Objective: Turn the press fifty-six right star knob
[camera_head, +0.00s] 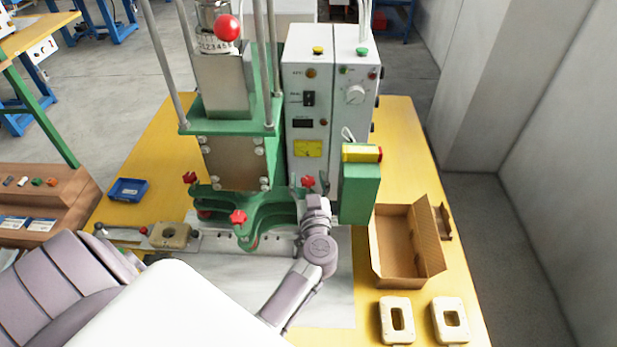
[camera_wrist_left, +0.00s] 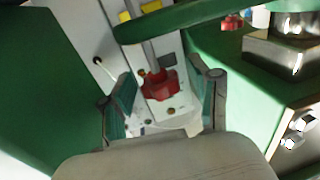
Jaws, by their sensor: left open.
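The green press (camera_head: 222,120) stands on the yellow table. Its right red star knob (camera_head: 308,182) is on the right side of the press base, beside the grey control box. My left gripper (camera_head: 311,195) is right at this knob, with its arm reaching up from below. In the left wrist view the red star knob (camera_wrist_left: 160,87) appears between the two spread fingers of my left gripper (camera_wrist_left: 170,80). Gaps show on both sides, so it is open and not closed on the knob. My right gripper is not visible.
The grey control box (camera_head: 300,75) and a green box with a yellow-red top (camera_head: 360,190) stand close on the right. An open cardboard box (camera_head: 400,250) and two cream frames (camera_head: 397,320) lie further right. A blue tray (camera_head: 128,190) is at left.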

